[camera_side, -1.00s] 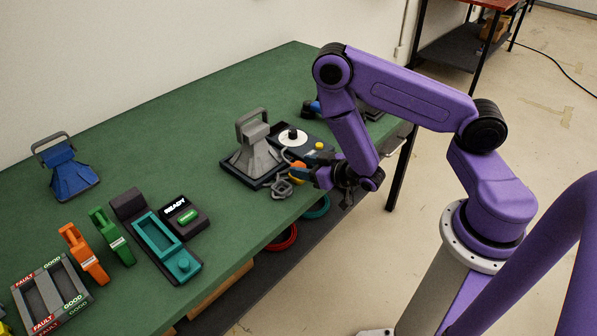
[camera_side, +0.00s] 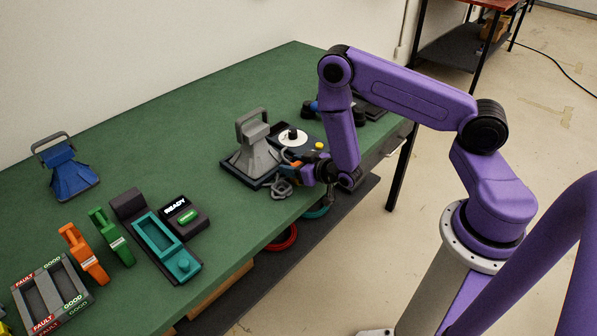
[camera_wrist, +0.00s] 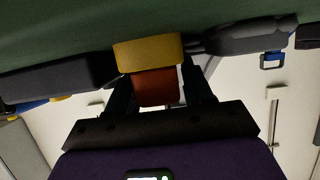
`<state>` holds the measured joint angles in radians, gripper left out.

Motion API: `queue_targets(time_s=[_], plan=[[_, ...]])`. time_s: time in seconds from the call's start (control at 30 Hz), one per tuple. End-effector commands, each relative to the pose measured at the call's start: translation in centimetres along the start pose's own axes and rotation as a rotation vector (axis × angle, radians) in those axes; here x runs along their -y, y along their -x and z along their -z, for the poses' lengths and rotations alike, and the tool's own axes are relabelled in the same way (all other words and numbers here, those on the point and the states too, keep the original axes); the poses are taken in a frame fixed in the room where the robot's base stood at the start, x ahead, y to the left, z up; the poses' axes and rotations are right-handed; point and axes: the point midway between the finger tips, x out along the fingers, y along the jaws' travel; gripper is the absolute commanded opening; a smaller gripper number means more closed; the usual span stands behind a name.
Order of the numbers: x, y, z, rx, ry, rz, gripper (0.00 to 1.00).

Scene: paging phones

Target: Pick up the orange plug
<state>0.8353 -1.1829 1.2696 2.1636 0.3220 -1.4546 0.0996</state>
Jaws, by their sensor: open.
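The orange plug (camera_wrist: 157,87) shows in the wrist view between the two dark fingers of my gripper (camera_wrist: 162,92). A yellow round part (camera_wrist: 148,52) sits at its far end. My gripper is open around the plug, one finger on each side; I cannot tell whether either finger touches it. In the side view my gripper (camera_side: 308,173) is low at the table's front edge, beside the grey stand, and it hides most of the plug there. A grey cable coil (camera_side: 281,188) lies just left of the fingers.
A grey handled stand (camera_side: 253,150) and a dark unit with a white disc (camera_side: 294,138) stand close behind my gripper. An orange handset (camera_side: 84,254), a green handset (camera_side: 111,237), a teal tray (camera_side: 158,236) and a blue stand (camera_side: 69,170) are farther left. The green table's middle is clear.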

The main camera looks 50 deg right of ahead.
Motion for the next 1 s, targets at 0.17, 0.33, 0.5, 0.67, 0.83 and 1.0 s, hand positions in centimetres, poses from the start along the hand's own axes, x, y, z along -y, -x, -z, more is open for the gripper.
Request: queue_targets(time_s=[0.17,0.33,0.5,0.67,0.83,1.0], plan=[[0.0,-0.4,0.0,0.001,0.001,0.0,0.51],[0.0,-0.3,0.0,0.001,0.001,0.0,0.38],[0.0,-0.3,0.0,0.0,0.001,0.0,0.11],[0.0,-0.3,0.0,0.0,0.001,0.0,0.11],[0.0,-0.2,0.4,-0.001,0.001,0.0,0.11],[0.0,0.2,1.5,-0.001,0.0,0.0,0.11]])
